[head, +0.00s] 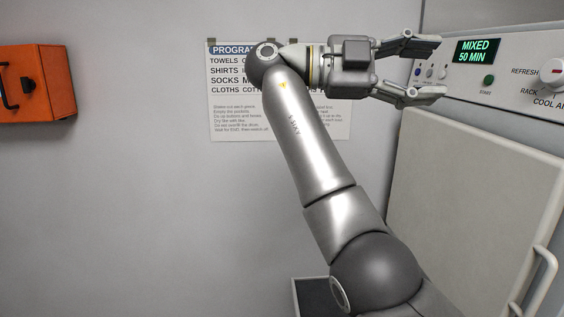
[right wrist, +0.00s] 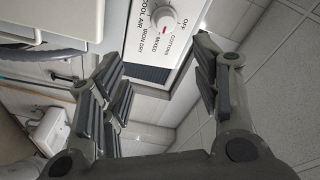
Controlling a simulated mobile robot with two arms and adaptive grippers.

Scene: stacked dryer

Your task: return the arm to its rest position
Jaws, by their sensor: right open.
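My right arm (head: 300,140) is raised in the head view, rising from the lower right, with its elbow bent at the top. My right gripper (head: 440,67) points right toward the control panel (head: 512,68) of the dryer. Its two fingers are spread apart with nothing between them. It also shows in the right wrist view (right wrist: 160,60), open and empty, with the panel's white knob (right wrist: 163,18) beyond the fingers. I cannot tell whether a fingertip touches the panel. My left gripper is not in view.
The panel display (head: 477,51) reads "MIXED 50 MIN". A pale door (head: 465,200) with a handle (head: 541,285) is below. A programme notice (head: 235,120) hangs behind my arm. An orange box (head: 36,84) is on the left wall. The space left of my arm looks clear.

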